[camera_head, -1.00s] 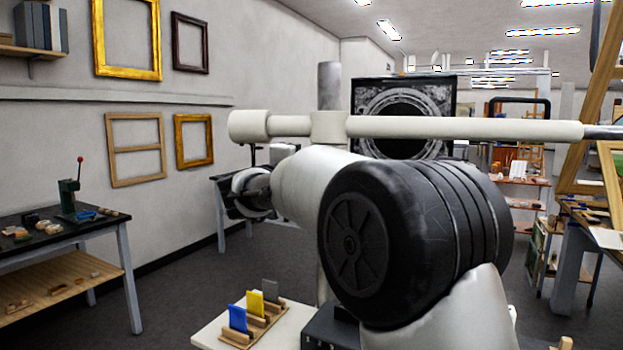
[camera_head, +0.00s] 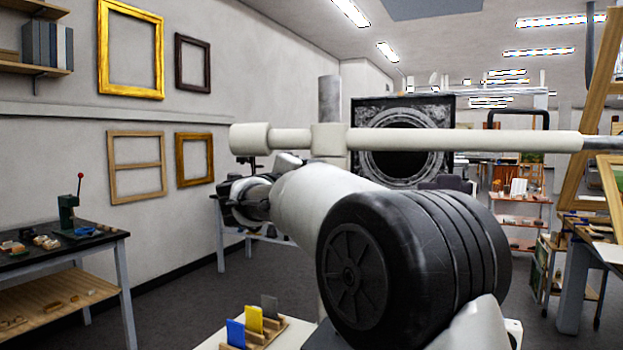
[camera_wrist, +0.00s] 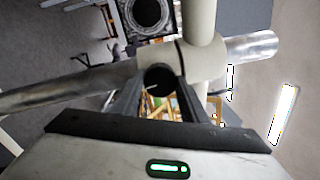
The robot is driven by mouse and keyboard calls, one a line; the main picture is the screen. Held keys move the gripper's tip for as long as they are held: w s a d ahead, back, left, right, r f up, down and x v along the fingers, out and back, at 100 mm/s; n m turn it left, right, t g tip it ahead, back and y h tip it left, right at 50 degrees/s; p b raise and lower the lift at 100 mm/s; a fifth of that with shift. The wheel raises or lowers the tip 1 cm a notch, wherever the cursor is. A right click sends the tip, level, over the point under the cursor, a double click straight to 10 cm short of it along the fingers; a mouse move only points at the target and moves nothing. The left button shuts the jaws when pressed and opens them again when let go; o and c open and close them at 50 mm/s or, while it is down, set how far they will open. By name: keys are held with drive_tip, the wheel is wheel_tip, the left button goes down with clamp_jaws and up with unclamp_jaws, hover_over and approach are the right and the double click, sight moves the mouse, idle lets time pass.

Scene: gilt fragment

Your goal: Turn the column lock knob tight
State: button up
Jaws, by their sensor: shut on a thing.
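The column (camera_head: 330,92) is a grey metal post. A pale clamp block (camera_head: 329,140) joins it to a long pale horizontal boom (camera_head: 460,140). In the wrist view the silver column (camera_wrist: 55,95) runs across the picture and through the pale clamp (camera_wrist: 203,60). The lock knob (camera_wrist: 158,76) is a dark round piece by the clamp. My gripper (camera_wrist: 160,88) has its two dark fingers on either side of the knob and is shut on it. In the head view my arm hides the gripper fingers and the knob.
A dark panel with a round ornate ring (camera_head: 400,115) stands behind the boom. A workbench (camera_head: 65,245) is at left, with frames on the wall. A small rack (camera_head: 256,330) with blue, yellow and grey pieces is at the bottom. An easel stands at right.

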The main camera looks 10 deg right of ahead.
drive_tip(key=o, duration=1.1)
drive_tip(key=shift+s+a, duration=0.1)
drive_tip(key=v, duration=1.7)
drive_tip(key=shift+s+a, duration=0.1)
